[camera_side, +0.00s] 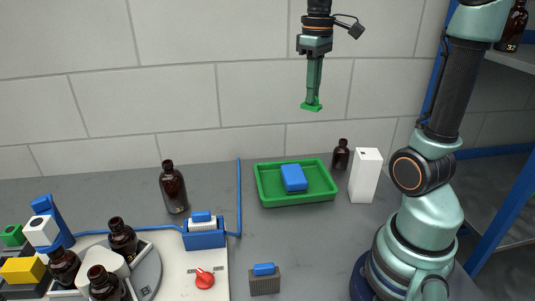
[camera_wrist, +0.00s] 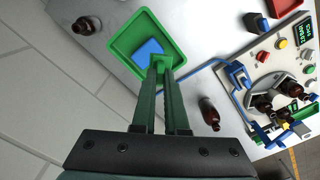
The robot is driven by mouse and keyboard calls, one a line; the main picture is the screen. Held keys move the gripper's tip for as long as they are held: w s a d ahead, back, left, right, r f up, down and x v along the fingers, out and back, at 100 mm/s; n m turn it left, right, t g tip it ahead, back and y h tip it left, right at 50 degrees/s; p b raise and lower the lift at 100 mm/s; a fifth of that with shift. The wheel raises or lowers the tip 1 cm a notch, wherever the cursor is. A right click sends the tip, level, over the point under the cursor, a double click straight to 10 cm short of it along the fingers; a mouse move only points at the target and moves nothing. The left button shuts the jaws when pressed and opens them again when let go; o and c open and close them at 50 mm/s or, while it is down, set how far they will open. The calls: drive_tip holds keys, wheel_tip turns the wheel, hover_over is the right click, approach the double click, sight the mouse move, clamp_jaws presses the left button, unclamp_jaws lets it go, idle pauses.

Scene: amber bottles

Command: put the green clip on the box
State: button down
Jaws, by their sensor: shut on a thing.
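My gripper (camera_side: 313,92) is shut on the green clip (camera_side: 312,105), high above the table with its fingers pointing down. In the wrist view the green clip (camera_wrist: 161,61) shows at the tips of my gripper (camera_wrist: 163,72), partly hidden by the fingers. A white upright box (camera_side: 364,176) stands on the table to the right of a green tray (camera_side: 292,203). A blue block (camera_side: 294,178) lies in this tray. The clip is well above the tray and apart from it. In the wrist view the tray (camera_wrist: 119,45) and blue block (camera_wrist: 149,49) appear behind the fingertips.
A brown bottle (camera_side: 341,155) stands behind the tray, another (camera_side: 173,188) to its left. A grey block with a blue top (camera_side: 264,281) sits in front. A white machine panel (camera_side: 180,275) with several bottles and a red knob (camera_side: 204,279) fills the left. A blue shelf stands right.

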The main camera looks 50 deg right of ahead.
drive_tip(key=s+d+r+m, duration=0.4)
drive_tip(key=s+d+m, duration=0.1)
drive_tip(key=s+d, duration=0.2)
wheel_tip(320, 180, up, 3)
drive_tip(key=m, duration=0.4)
hover_over(369, 153)
wheel_tip(369, 153, down, 20)
drive_tip(key=shift+s+r, duration=0.1)
drive_tip(key=shift+r, duration=0.1)
drive_tip(key=shift+f, duration=0.15)
drive_tip(key=c, duration=0.9)
unclamp_jaws()
drive_tip(key=shift+c, duration=0.2)
